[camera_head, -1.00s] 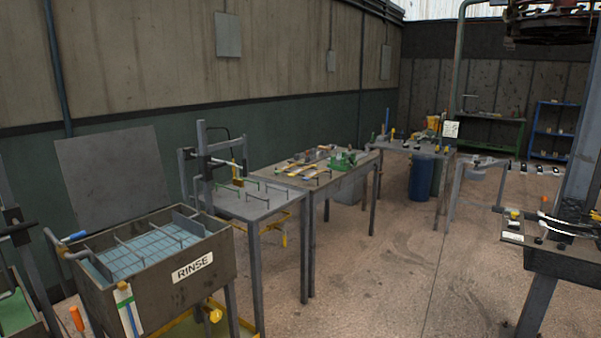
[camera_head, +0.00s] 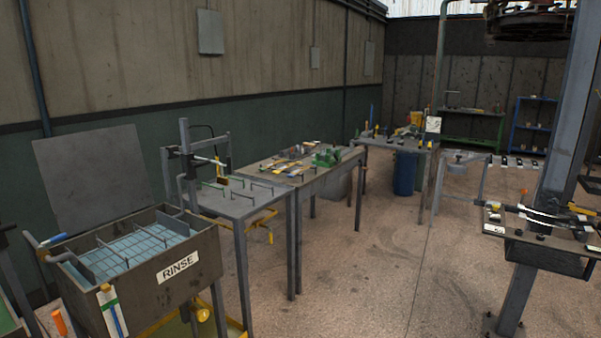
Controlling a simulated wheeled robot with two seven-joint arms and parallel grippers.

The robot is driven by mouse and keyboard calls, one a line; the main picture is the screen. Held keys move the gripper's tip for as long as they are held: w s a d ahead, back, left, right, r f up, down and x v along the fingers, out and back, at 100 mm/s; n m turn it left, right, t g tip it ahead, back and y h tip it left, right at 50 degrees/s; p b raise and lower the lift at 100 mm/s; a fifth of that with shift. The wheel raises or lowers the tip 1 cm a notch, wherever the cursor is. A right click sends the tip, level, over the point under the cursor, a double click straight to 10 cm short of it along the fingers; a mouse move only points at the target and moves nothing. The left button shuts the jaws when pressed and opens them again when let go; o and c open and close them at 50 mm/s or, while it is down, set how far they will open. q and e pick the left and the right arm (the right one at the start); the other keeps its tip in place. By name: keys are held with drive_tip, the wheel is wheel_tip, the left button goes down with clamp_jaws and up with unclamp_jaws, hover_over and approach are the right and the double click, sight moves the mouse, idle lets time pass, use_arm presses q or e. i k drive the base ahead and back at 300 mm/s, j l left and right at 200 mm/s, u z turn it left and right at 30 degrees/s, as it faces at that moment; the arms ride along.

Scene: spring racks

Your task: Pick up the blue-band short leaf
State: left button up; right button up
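I cannot make out the blue-band short leaf for certain. Several long, flat leaf-like pieces, some with yellow, lie on the middle table (camera_head: 330,172), but their bands are too small to read. More small items stand on the far table (camera_head: 413,146). A dark curved leaf-like piece (camera_head: 540,214) lies on the bench at the right. Neither of my grippers shows in the view.
A rinse tank (camera_head: 205,246) with a wire grid stands at the front left. A grey rack table (camera_head: 238,207) stands beside it. A steel post (camera_head: 550,170) rises at the right. Open floor (camera_head: 370,275) lies in the middle. A blue barrel (camera_head: 404,174) stands further back.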

sight(298, 171)
drive_tip(key=i+l+z, duration=0.1)
drive_tip(key=i+z, duration=0.15)
drive_tip(key=i, duration=0.55)
drive_tip(key=i+z, duration=0.1)
drive_tip(key=i, duration=1.7)
